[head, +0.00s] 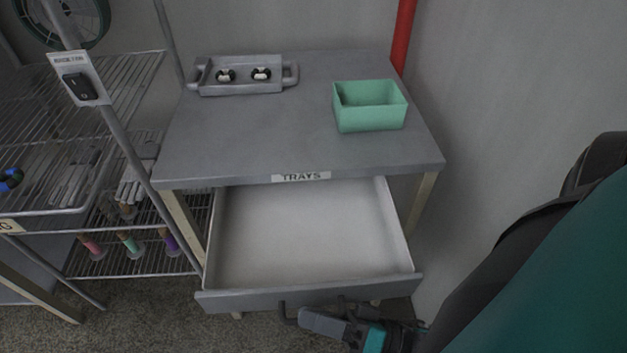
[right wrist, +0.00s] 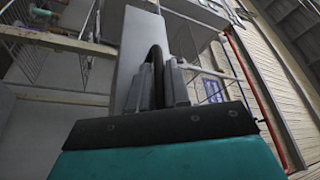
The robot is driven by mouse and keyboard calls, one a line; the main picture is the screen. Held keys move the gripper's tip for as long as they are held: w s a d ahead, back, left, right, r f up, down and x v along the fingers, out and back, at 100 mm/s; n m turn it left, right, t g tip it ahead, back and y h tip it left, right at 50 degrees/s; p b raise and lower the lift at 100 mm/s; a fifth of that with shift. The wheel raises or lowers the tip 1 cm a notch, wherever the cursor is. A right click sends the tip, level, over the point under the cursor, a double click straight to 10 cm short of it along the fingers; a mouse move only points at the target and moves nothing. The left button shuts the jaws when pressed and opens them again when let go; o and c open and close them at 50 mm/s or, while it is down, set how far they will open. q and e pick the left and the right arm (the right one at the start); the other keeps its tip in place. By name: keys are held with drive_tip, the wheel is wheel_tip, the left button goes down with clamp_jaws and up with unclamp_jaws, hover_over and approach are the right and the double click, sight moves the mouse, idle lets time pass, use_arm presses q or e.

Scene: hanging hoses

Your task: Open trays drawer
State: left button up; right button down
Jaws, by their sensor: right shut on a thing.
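The trays drawer (head: 305,235) is pulled out from under a grey table with a "TRAYS" label (head: 301,177) on its front edge. Its white inside is empty where I can see it. The drawer's grey front panel (head: 235,300) faces me. My right gripper (head: 300,319) is at this front, shut on the dark drawer handle (head: 283,310). In the right wrist view, the gripper fingers (right wrist: 160,85) close around the dark curved handle (right wrist: 156,55). My left gripper is not in view.
On the tabletop stand a grey tray (head: 240,89) with two small black-and-white items and a green bin (head: 370,118). A wire rack (head: 110,75) with spools and gloves stands to the left. A red pipe (head: 403,35) runs up the wall behind.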

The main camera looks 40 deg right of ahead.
drive_tip(key=shift+s, duration=0.15)
drive_tip(key=c, duration=1.4)
unclamp_jaws()
drive_tip(key=shift+c, duration=0.2)
drive_tip(key=b+v, duration=0.1)
drive_tip(key=v, duration=1.1)
drive_tip(key=shift+b, duration=0.35)
drive_tip(key=shift+a, duration=0.1)
